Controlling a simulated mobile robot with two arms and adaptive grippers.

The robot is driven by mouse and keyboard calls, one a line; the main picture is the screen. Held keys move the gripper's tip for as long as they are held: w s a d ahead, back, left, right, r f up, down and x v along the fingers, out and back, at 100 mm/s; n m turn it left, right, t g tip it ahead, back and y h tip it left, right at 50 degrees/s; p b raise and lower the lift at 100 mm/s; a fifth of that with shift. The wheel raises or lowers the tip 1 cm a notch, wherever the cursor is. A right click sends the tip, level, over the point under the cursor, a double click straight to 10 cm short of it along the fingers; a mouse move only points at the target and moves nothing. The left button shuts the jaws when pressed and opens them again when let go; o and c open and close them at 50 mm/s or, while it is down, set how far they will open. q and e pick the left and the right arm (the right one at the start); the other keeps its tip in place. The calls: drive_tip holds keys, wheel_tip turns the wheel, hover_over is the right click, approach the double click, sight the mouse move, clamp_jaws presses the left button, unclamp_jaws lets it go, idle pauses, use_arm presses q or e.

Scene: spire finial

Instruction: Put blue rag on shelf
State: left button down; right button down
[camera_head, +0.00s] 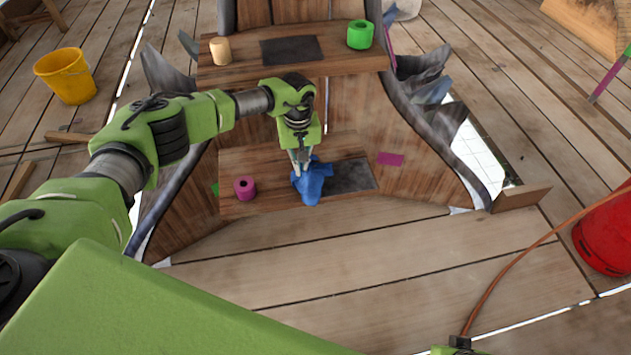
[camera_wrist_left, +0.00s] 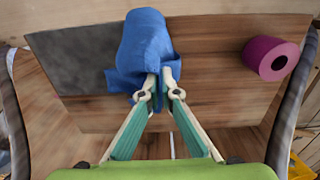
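The blue rag (camera_head: 313,187) is at the lower shelf (camera_head: 270,199), near its front edge and beside a dark grey patch (camera_head: 350,177). My left gripper (camera_head: 301,168) reaches down from above with its fingertips at the rag. In the left wrist view, the two fingertips (camera_wrist_left: 158,85) are close together with blue cloth (camera_wrist_left: 146,45) pinched between them. The rag bulges beyond the fingertips and overlaps the dark patch. I cannot tell whether its underside touches the shelf. The upper shelf (camera_head: 345,63) is behind the gripper.
A magenta roll (camera_head: 244,188) stands left of the rag on the lower shelf. A tan cylinder (camera_head: 220,51), a dark patch (camera_head: 291,50) and a green roll (camera_head: 360,35) are on the upper shelf. A yellow bucket (camera_head: 65,75) and a red canister (camera_head: 608,235) stand at the sides.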

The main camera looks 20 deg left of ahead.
use_arm(q)
drive_tip(key=shift+s+a+f, duration=0.25)
drive_tip(key=shift+a+f, duration=0.25)
drive_tip(key=shift+a, duration=0.15)
drive_tip(key=shift+s+a+f, duration=0.2)
drive_tip(key=shift+a+f, duration=0.25)
drive_tip(key=shift+a, duration=0.2)
drive_tip(key=c, duration=1.9)
unclamp_jaws()
